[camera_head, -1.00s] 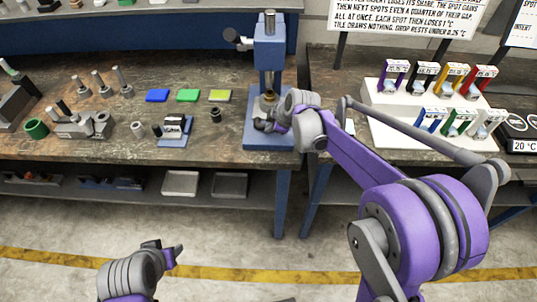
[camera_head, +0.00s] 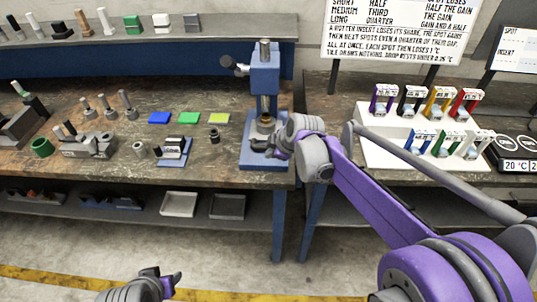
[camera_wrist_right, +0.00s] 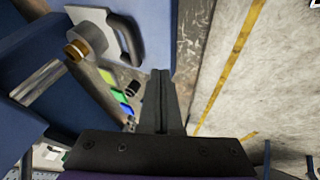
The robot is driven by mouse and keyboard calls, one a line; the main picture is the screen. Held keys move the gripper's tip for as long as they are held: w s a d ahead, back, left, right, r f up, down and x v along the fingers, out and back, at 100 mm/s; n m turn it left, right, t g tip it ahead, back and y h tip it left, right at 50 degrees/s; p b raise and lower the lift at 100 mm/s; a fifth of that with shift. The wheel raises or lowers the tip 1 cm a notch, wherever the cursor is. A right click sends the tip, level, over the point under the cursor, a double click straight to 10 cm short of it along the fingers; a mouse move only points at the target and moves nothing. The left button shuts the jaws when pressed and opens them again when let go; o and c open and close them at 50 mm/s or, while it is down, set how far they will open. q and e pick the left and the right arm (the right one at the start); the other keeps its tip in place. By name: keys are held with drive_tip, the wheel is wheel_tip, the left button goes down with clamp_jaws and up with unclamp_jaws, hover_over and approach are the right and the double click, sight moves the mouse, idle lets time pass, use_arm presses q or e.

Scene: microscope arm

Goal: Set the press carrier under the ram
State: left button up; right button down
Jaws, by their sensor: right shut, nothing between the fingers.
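The blue press (camera_head: 264,77) stands at the right end of the left bench, with its ram above its blue base (camera_head: 256,183). A pale plate with a dark curved handle (camera_wrist_right: 128,42) and a grey cylinder (camera_wrist_right: 88,38) with a brass-coloured end shows in the right wrist view; it looks like the press carrier. In the head view a brass part (camera_head: 265,121) shows below the ram. My right gripper (camera_head: 264,147) is at the press base, shut and empty. Its fingers (camera_wrist_right: 159,78) are beside the handle, seemingly apart from it. My left gripper (camera_head: 166,279) is low in front of the bench; its jaw opening is unclear.
Blue, green and yellow-green tiles (camera_head: 188,118) lie left of the press, with a small dark cylinder (camera_head: 214,135) and a blue-based fixture (camera_head: 174,152). A white rack (camera_head: 385,150) with coloured holders stands on the right bench. A gap separates the benches.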

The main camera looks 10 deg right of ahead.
use_arm(q)
drive_tip(key=shift+w+a+r, duration=0.15)
drive_tip(key=shift+w, duration=0.35)
use_arm(e)
drive_tip(key=v, duration=0.5)
drive_tip(key=shift+w+r, duration=0.1)
drive_tip(key=shift+r, duration=0.35)
drive_tip(key=shift+w+a, duration=0.1)
drive_tip(key=s+f+m+h, duration=0.1)
drive_tip(key=s+f+m, duration=0.2)
drive_tip(key=s, duration=0.5)
drive_tip(key=s+d+f+m+h, duration=0.1)
drive_tip(key=s+f+m, duration=0.2)
drive_tip(key=s+m, duration=0.3)
drive_tip(key=s+d+f+m, duration=0.1)
drive_tip(key=s+f+m, duration=0.2)
drive_tip(key=s, duration=0.8)
drive_tip(key=shift+s+f+m+g+h, duration=0.15)
drive_tip(key=shift+s+m+g+h, duration=0.25)
drive_tip(key=shift+m, duration=0.6)
